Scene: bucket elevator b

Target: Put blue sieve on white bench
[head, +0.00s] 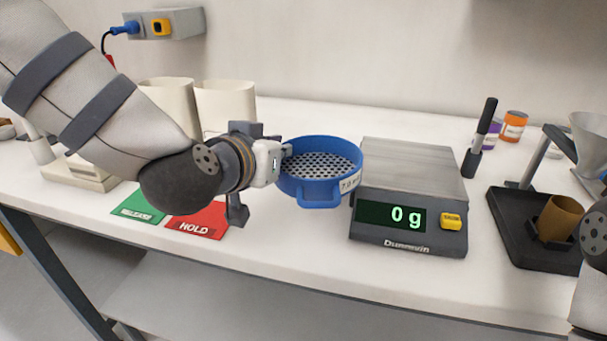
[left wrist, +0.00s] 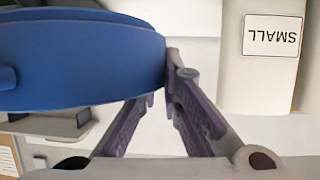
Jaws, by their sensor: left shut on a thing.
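The blue sieve (head: 320,188) has a perforated metal floor and a white label on its rim. It is near the middle of the head view, just left of the scale, and looks about level. My left gripper (head: 281,162) is shut on the sieve's left rim. In the left wrist view the sieve (left wrist: 80,60) fills the upper left, against my left gripper's fingertips (left wrist: 165,85). The white bench (head: 290,262) runs below. I cannot tell whether the sieve touches it. My right gripper is not in view; part of my right arm shows at the right edge.
A scale (head: 412,165) reading 0 g stands right of the sieve. A red HOLD card (head: 197,222) and a green card (head: 138,206) lie left. Cream containers (head: 226,105) stand behind my left arm. A black stand (head: 510,235) is at right. Bench in front is clear.

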